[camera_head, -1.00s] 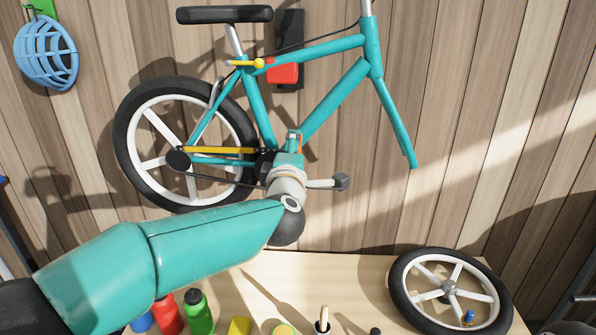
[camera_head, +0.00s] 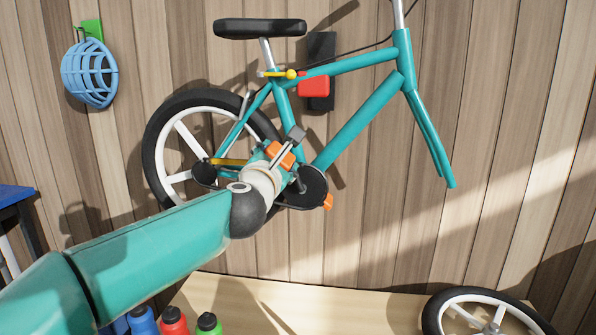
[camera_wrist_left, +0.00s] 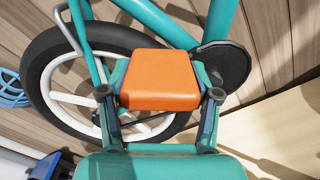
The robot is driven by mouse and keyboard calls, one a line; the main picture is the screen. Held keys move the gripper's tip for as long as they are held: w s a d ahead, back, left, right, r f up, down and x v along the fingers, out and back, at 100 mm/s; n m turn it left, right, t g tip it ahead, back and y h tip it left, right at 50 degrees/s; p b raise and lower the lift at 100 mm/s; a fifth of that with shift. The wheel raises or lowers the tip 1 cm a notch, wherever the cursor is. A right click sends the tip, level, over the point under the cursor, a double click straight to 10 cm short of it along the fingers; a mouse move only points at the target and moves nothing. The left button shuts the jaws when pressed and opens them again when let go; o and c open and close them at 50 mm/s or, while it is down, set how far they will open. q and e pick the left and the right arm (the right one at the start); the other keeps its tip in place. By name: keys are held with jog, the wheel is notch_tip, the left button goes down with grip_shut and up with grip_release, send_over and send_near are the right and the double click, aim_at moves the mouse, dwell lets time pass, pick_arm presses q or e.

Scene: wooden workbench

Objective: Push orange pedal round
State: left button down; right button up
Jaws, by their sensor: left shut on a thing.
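The teal bike with its white-spoked rear wheel (camera_head: 182,178) hangs in front of the plank wall. My left gripper (camera_head: 278,158) is by the crank, behind the rest of my arm from the head. In the left wrist view its fingers (camera_wrist_left: 160,95) are shut on the orange pedal (camera_wrist_left: 160,80), one finger at each side. The pedal also shows in the head view (camera_head: 280,155). A small orange piece (camera_head: 328,202) shows at the chainring's lower right. My right gripper is not in view.
A loose wheel (camera_head: 490,315) lies on the bench (camera_head: 300,300) at lower right. Several bottles, one of them red (camera_head: 174,322), stand at the front. A blue basket-like thing (camera_head: 89,74) hangs on the wall at left. A blue stool-like thing (camera_head: 14,195) is at the left edge.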

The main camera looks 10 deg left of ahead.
pick_arm(q)
jog(key=a+f+n+b, duration=0.4)
jog(key=f+n+b, duration=0.1)
jog(key=n+b, duration=0.1)
jog(key=shift+a+f+n+b, duration=0.25)
jog(key=shift+n+b, duration=0.1)
jog(key=shift+n, duration=0.45)
jog(key=shift+r, duration=0.1)
jog(key=shift+c, duration=1.2)
grip_release()
jog(key=shift+s+r, duration=0.1)
jog(key=shift+r, duration=0.05)
